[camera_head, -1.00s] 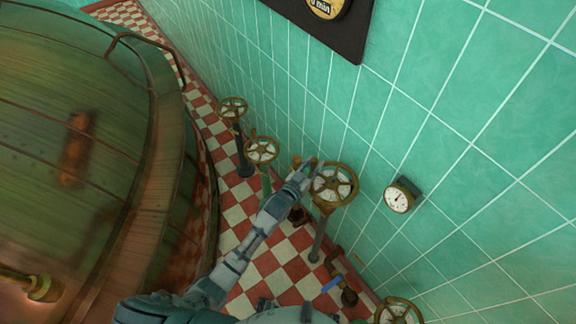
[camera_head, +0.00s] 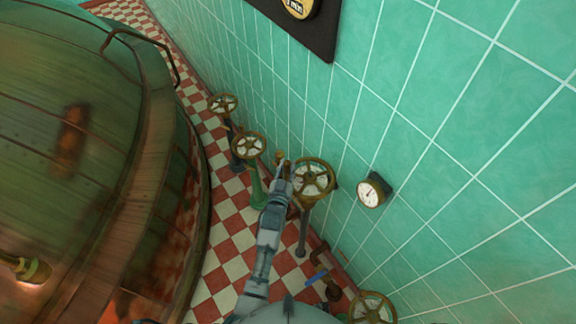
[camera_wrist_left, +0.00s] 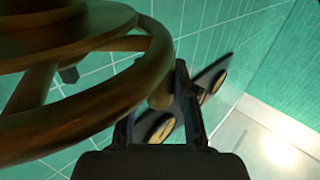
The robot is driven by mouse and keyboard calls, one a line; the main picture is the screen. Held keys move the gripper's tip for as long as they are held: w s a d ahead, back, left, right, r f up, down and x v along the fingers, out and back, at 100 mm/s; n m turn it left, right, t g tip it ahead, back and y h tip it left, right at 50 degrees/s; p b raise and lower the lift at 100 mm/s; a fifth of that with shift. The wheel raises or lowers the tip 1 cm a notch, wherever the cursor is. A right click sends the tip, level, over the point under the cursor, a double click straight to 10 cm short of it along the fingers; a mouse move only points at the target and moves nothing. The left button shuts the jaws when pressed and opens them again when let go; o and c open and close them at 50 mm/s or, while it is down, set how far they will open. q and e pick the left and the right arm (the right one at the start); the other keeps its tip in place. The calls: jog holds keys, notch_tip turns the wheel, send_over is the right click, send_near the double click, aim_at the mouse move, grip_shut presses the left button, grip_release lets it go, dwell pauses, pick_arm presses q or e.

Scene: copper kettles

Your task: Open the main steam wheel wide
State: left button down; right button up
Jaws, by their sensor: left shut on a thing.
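A brass spoked handwheel (camera_head: 313,178) stands on a post by the tiled wall in the head view. My left gripper (camera_head: 284,168) is at its left side, shut on it. In the left wrist view the same wheel (camera_wrist_left: 85,118) is large at the left. Its rim reaches a rounded brown knob (camera_wrist_left: 160,95) between the fingers of my left gripper (camera_wrist_left: 160,110). The frames show no label on the wheel, and its angle is hard to read. My right gripper is not in view.
Two more wheels (camera_head: 223,104) (camera_head: 249,146) stand farther back, and another (camera_head: 372,307) is at the bottom. A round gauge (camera_head: 371,191) is on the wall right of the gripped wheel. A large copper kettle (camera_head: 75,150) fills the left. Checkered floor (camera_head: 215,260) lies between.

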pick_arm(q)
jog(key=c, duration=0.9)
grip_release()
jog(key=v, duration=1.2)
jog(key=shift+d+f, duration=0.1)
jog(key=shift+d, duration=0.05)
